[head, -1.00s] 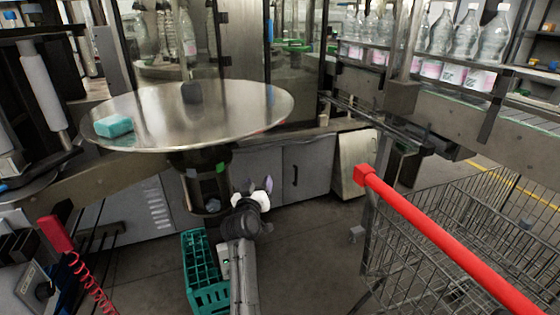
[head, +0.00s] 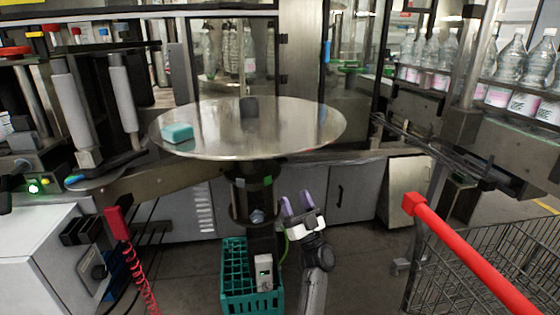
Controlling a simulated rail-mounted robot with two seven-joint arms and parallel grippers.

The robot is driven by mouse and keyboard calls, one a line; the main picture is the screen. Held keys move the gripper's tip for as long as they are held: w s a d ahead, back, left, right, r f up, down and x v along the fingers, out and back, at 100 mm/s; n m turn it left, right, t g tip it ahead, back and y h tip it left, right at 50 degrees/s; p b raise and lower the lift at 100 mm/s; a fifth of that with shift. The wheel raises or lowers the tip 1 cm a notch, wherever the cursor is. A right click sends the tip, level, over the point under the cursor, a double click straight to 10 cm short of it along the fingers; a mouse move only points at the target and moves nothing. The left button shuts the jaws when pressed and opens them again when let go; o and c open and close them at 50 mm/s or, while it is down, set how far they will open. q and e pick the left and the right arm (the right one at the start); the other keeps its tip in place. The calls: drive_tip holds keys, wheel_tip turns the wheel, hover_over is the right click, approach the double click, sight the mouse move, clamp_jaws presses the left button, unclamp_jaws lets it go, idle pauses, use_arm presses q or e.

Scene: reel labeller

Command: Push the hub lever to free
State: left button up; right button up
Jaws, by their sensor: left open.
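Below the plate is a dark column (head: 240,200) with a green square patch (head: 267,181) and a pale patch (head: 239,183). I cannot clearly make out the hub lever or its position. My left gripper (head: 297,204) is open and empty, its purple fingers pointing up. In the picture it is below the plate and right of the column, apart from the plate. My right gripper is not in view.
A teal block (head: 177,133) lies on the plate's left side. A green crate (head: 236,280) stands on the floor below. A cart with a red handle (head: 470,252) stands at right, a conveyor with bottles (head: 510,68) behind it. A red coiled cord (head: 138,265) hangs at left.

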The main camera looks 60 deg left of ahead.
use_arm(q)
drive_tip(key=b+x, duration=0.3)
drive_tip(key=x, duration=1)
clamp_jaws()
